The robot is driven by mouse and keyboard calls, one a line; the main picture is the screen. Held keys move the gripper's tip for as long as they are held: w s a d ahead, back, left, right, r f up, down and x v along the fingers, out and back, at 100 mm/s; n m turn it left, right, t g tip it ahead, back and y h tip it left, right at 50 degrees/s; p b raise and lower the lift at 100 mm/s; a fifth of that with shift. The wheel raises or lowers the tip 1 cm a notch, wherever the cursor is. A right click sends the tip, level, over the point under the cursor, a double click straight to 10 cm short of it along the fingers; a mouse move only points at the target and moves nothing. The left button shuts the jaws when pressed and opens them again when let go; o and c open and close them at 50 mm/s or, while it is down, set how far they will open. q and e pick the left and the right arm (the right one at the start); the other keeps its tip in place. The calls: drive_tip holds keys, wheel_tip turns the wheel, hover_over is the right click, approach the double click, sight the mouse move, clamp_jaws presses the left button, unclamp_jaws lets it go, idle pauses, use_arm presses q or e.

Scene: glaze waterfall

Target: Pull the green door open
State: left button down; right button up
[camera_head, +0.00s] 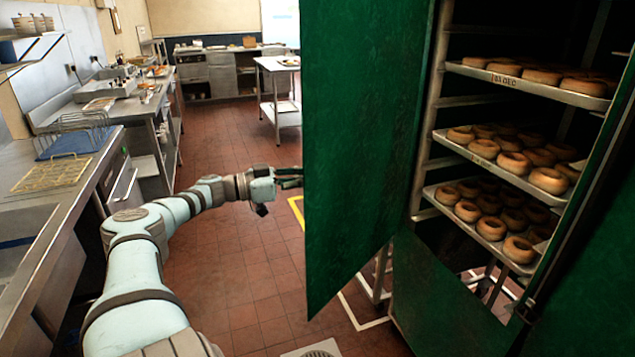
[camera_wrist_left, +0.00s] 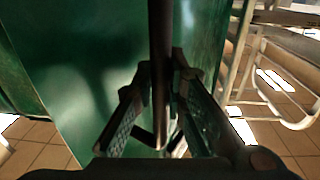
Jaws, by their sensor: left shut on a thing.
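The green door (camera_head: 365,140) stands swung out from the tall green cabinet and fills the middle of the head view. My left arm reaches in from the left, and my left gripper (camera_head: 288,178) is at the door's left edge, its fingertips partly hidden behind the door. In the left wrist view, the gripper (camera_wrist_left: 160,125) has its fingers on both sides of a dark vertical handle bar (camera_wrist_left: 160,40), shut on it. The green door panel (camera_wrist_left: 85,70) lies behind the bar. My right gripper is not in view.
Inside the open cabinet, several trays (camera_head: 500,165) hold rows of round doughnuts. A second green panel stands at the far right. A steel counter (camera_head: 75,200) with a wire rack runs along the left. Tiled floor (camera_head: 235,275) lies clear between counter and door.

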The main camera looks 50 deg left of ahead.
use_arm(q)
drive_tip(key=shift+a, duration=0.15)
drive_tip(key=c, duration=1.6)
unclamp_jaws()
